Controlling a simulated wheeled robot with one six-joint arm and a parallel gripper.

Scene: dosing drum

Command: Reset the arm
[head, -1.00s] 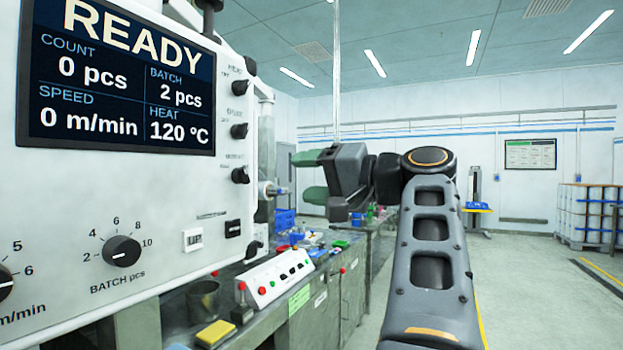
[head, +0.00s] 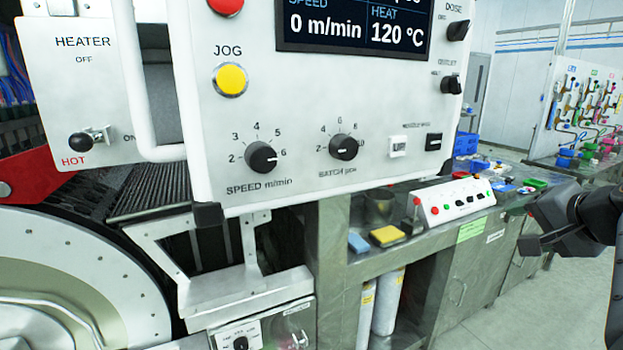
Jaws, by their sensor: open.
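My gripper (head: 541,228) shows at the right edge of the head view, dark and at the end of my arm, which is mostly cut off by the frame. It is open and I see nothing held in it. It hangs in front of the bench, to the right of the control panel (head: 310,110) and apart from it. The panel has a red button, a yellow jog button, two black dials and a dark screen reading 0 m/min and 120 °C.
A heater box (head: 85,100) and the large round drum (head: 70,280) stand at the left. A metal bench (head: 395,262) runs to the right, with a white button box (head: 455,201), a yellow sponge (head: 387,235) and a blue sponge (head: 358,243). Grey floor is free at the lower right.

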